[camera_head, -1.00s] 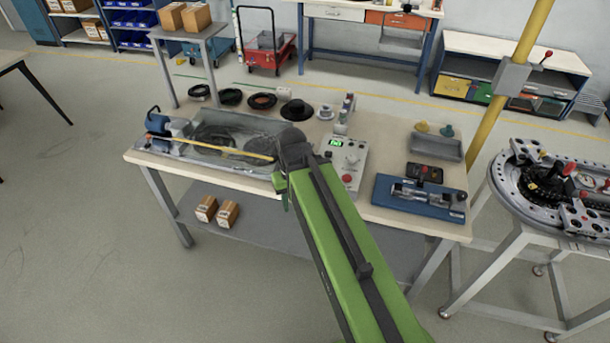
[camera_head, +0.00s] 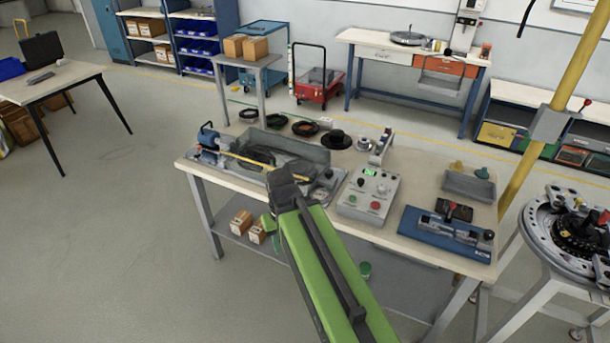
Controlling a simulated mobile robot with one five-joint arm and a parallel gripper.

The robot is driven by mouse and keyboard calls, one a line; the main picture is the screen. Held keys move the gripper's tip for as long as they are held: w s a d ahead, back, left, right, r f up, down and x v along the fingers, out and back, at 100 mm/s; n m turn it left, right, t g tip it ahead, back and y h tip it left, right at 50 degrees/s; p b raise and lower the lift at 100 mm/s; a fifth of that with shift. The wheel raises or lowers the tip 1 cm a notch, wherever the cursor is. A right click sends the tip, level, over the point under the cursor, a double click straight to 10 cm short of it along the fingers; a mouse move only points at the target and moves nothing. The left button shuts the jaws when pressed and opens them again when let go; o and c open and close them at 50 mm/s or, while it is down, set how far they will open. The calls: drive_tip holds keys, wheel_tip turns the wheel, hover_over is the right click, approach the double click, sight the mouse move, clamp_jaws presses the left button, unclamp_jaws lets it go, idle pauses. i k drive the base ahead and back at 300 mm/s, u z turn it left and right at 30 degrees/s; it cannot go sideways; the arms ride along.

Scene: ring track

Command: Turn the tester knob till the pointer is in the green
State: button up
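The tester (camera_head: 354,207) is a light grey box on the workbench, just right of my arm. Its sloped top has a small lit green display (camera_head: 369,173), a dark knob (camera_head: 361,183), a pale knob (camera_head: 382,189), a red button (camera_head: 376,205) and a green button. No pointer or green band can be made out at this size. My green arm reaches up from the bottom of the picture, and its dark end (camera_head: 283,181) is left of the tester, apart from the knobs in the picture. My gripper's fingers are hidden or too unclear to read.
A grey tray (camera_head: 312,150) with dark coils lies behind my arm. A blue fixture (camera_head: 446,236) and a grey bin (camera_head: 468,188) stand right of the tester. A yellow post (camera_head: 570,85) and a round ring track (camera_head: 540,225) are at the right.

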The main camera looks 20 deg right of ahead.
sight(329, 173)
drive_tip(key=u, duration=0.3)
drive_tip(key=i, duration=1)
drive_tip(key=u, duration=0.05)
